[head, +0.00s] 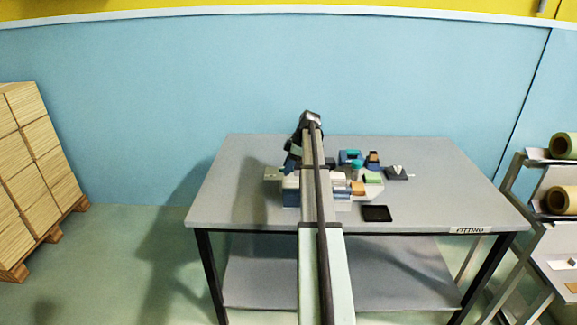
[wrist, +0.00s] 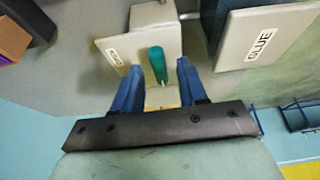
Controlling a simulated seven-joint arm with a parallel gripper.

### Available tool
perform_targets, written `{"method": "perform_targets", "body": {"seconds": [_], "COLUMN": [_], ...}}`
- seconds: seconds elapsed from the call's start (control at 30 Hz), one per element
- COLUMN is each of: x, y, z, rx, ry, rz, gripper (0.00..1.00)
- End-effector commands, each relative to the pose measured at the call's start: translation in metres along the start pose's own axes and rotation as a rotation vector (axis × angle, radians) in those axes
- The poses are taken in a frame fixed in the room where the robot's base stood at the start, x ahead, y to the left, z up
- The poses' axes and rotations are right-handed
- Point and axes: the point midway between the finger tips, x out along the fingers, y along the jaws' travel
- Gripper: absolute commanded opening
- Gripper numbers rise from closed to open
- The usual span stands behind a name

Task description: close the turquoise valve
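The turquoise valve handle (wrist: 157,65) shows in the wrist view as a rounded lever in front of a pale box with a white label. My gripper (wrist: 160,72) is open, with one blue finger on each side of the handle. A gap shows between the handle and each finger, so I see no grip on it. The handle's lower end runs down between the fingers. In the head view my own arm covers the middle of the table, and I cannot make out the fingers or this handle for sure.
A pale box labelled GLUE (wrist: 262,40) stands close to the right of my gripper. A brown block (wrist: 12,40) is at upper left. On the grey table (head: 440,195), several small items and a black flat pad (head: 376,213) lie right of my arm. The table's right side is clear.

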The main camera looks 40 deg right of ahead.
Motion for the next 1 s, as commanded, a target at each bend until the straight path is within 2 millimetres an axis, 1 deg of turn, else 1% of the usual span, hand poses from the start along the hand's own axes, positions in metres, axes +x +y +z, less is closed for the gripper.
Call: {"method": "perform_targets", "body": {"seconds": [0.23,0.37,0.47,0.8,0.9,1.0], "x": [-0.001,-0.008,-0.021,-0.086,-0.104,-0.118], "y": [0.0,0.001,0.001,0.001,0.001,0.001], "z": [0.0,0.0,0.0,0.0,0.0,0.0], "rx": [0.001,0.001,0.001,0.001,0.001,0.001], "ry": [0.0,0.0,0.0,0.0,0.0,0.0], "rz": [0.0,0.002,0.001,0.002,0.002,0.002], "gripper": [0.43,0.43,0.43,0.43,0.43,0.43]}}
